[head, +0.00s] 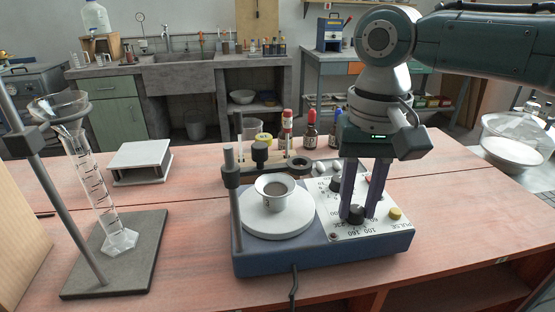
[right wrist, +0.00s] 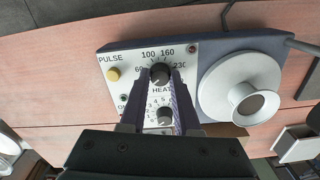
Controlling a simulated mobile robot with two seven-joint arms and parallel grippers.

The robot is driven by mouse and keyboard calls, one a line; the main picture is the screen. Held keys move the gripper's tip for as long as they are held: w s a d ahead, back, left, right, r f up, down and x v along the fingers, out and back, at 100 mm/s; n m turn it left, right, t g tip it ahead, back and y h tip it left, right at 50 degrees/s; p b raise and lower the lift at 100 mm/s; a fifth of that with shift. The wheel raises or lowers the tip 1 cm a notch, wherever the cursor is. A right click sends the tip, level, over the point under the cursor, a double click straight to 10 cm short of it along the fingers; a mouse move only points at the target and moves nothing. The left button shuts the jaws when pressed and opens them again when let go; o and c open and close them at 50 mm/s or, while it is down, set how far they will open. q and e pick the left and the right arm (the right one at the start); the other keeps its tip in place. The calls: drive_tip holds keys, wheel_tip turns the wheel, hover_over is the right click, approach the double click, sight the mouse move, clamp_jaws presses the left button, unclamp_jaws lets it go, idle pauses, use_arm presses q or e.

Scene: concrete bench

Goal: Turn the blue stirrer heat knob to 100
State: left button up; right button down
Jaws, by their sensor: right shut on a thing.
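The blue stirrer (head: 270,262) stands on the red-brown bench, with a round white plate (head: 262,226) on its left and a white control panel on its right. The panel's dark heat knob (head: 353,214) sits among the printed numbers 60, 100, 160 and 230. My right gripper (head: 360,212) points down with its fingers shut on this knob. In the right wrist view the heat knob (right wrist: 160,74) lies between the two fingertips; I cannot tell which number its mark faces. A second knob (right wrist: 165,116) is nearer the wrist. My left gripper is not in view.
A small white bowl (head: 275,190) stands on the plate. A yellow button (head: 395,214) is close right of the fingers. Several dropper bottles and a vial rack are behind the stirrer. A clamp stand holding a glass cylinder (head: 95,190) is at left. The front right bench is clear.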

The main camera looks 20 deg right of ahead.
drive_tip(key=shift+r+p, duration=0.1)
drive_tip(key=shift+p, duration=0.35)
drive_tip(key=m+p, duration=0.5)
drive_tip(key=p, duration=0.2)
drive_tip(key=shift+r+m, duration=0.15)
drive_tip(key=shift+m, duration=0.15)
drive_tip(key=shift+m+p, duration=0.7)
drive_tip(key=shift+m, duration=0.2)
drive_tip(key=m+p, duration=0.1)
drive_tip(key=m, duration=0.1)
drive_tip(key=shift+m, duration=0.3)
drive_tip(key=m+p, duration=0.1)
drive_tip(key=m, duration=0.1)
drive_tip(key=shift+m, duration=0.4)
drive_tip(key=m+p, duration=0.1)
drive_tip(key=m, duration=0.3)
drive_tip(key=shift+f, duration=0.2)
drive_tip(key=shift+m, duration=1.4)
